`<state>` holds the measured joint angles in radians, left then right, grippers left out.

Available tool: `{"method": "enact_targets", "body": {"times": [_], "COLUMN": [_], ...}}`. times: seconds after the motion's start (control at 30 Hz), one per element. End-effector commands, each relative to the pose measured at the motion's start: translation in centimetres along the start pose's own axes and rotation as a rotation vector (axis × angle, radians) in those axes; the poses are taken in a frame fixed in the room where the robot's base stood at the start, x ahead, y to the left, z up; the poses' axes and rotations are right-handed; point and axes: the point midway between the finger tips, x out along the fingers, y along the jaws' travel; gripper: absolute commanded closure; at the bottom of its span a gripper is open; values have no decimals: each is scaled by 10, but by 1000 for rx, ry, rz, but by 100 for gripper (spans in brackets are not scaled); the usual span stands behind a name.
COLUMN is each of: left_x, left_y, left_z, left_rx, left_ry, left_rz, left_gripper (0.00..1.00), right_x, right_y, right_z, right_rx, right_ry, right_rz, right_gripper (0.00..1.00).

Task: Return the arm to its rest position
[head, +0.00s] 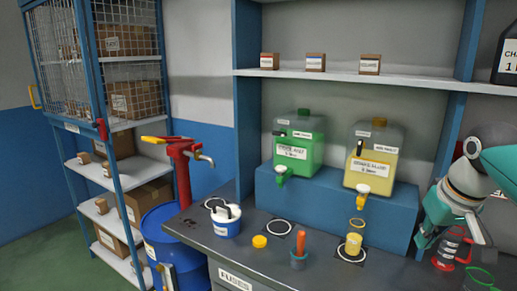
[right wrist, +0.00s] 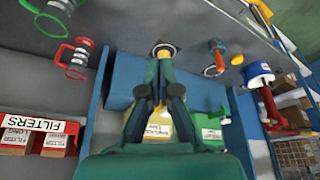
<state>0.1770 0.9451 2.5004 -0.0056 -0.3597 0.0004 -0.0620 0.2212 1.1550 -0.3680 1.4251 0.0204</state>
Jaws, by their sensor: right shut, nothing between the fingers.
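My right arm comes in from the right edge in the head view. My right gripper (head: 424,240) hangs fingers-down at the bench's right side, beside the yellow dispenser (head: 372,158). In the right wrist view my right gripper (right wrist: 161,58) has its fingertips together with nothing held. The yellow dispenser (right wrist: 160,122) shows partly behind the fingers. A small round thing with a pale top shows just past the fingertips, partly hidden. My left gripper is in neither view.
A green dispenser (head: 300,142) stands on the blue riser. A shelf (head: 420,82) crosses above.

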Motion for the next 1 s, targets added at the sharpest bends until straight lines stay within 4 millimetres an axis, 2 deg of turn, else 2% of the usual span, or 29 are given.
{"method": "enact_targets", "body": {"times": [0.03,0.17,0.37,0.47,0.57,0.6,0.67,0.7,0.77,0.8,0.87,0.97,1.0], "left_x": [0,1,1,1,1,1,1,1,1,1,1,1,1], "left_y": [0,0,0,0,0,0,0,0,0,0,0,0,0], "left_z": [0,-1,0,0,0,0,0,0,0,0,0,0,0], "left_rx": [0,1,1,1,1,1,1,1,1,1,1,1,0], "left_ry": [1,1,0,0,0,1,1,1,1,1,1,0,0], "left_rz": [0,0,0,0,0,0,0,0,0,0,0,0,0], "left_gripper": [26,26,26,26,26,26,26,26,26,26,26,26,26], "right_x": [14,46,107,148,199,222,257,279,308,326,349,377,384], "right_y": [2,0,-11,-22,-38,-47,-61,-71,-87,-98,-115,-146,-158], "right_z": [2,12,38,57,85,101,128,147,179,202,238,303,331], "right_rx": [2,-6,-32,-51,-71,-79,-86,-89,-87,-82,-70,-30,-7], "right_ry": [-32,-114,-269,-351,-441,-480,-532,-562,-603,-626,-657,-695,-703], "right_rz": [4,5,-12,-32,-66,-85,-120,-143,-182,-207,-246,-308,-329], "right_gripper": [100,100,100,100,100,100,100,100,100,100,100,100,100]}}
